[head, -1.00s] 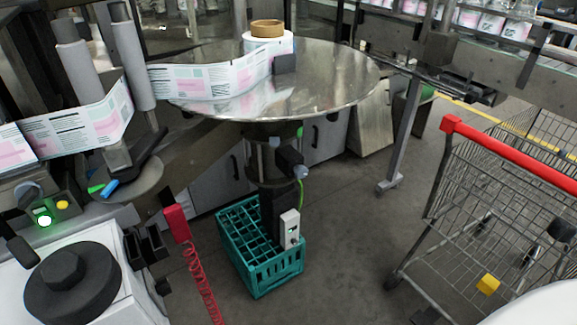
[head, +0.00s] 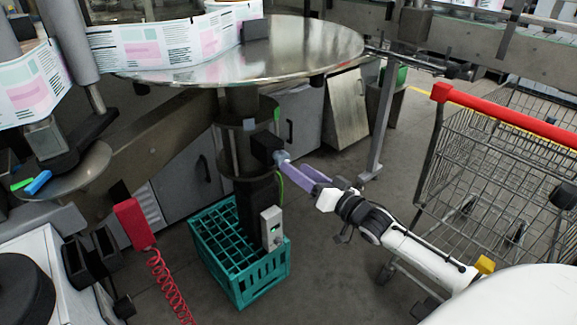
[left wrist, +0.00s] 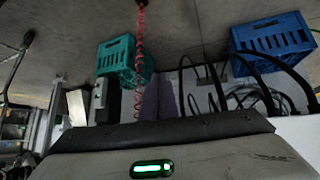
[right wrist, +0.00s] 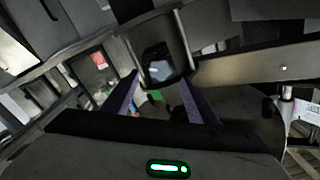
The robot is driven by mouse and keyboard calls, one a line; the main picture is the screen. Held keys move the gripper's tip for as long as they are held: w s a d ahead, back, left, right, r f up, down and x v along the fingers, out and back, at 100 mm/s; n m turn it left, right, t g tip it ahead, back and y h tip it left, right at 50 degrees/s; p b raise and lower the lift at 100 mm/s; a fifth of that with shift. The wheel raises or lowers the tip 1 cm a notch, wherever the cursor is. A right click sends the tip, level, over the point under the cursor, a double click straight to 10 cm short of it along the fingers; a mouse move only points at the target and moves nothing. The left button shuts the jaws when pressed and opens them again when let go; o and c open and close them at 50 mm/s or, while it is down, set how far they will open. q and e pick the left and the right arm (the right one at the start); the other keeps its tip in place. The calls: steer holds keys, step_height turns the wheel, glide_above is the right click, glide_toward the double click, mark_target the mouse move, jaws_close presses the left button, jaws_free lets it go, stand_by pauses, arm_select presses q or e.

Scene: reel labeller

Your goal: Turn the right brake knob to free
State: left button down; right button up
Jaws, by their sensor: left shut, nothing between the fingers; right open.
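The right brake knob, a pale blue-grey knob (head: 281,157), sticks out of a black housing on the column under the round metal table. My right gripper (head: 293,168), with purple fingers, is open and reaches in from the right, its tips close to the knob. In the right wrist view the knob (right wrist: 158,69) shows between and just beyond the two fingertips (right wrist: 159,77); I cannot tell whether they touch it. The knob's setting cannot be read. My left gripper (left wrist: 156,88) is outside the head view; its fingers are together and empty in the left wrist view.
The round metal table (head: 300,45) overhangs the knob. A teal crate (head: 262,278) stands on the floor below, beside a grey box with a dial (head: 271,228). A red-handled cart (head: 490,130) is at the right. A red handset (head: 133,222) hangs on a coiled cord.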

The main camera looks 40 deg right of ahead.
mark_target(281, 156)
arm_select(q)
steer(key=shift+w+r, duration=0.15)
steer(key=shift+w, duration=0.3)
arm_select(e)
steer(key=w, duration=0.4)
steer(key=shift+w+a, duration=0.2)
steer(key=shift+w, duration=0.2)
steer(key=shift+c, duration=1)
steer(key=c, duration=0.9)
arm_select(q)
steer(key=shift+s+f, duration=0.25)
steer(key=shift+s, duration=0.05)
arm_select(e)
steer(key=shift+o, duration=0.2)
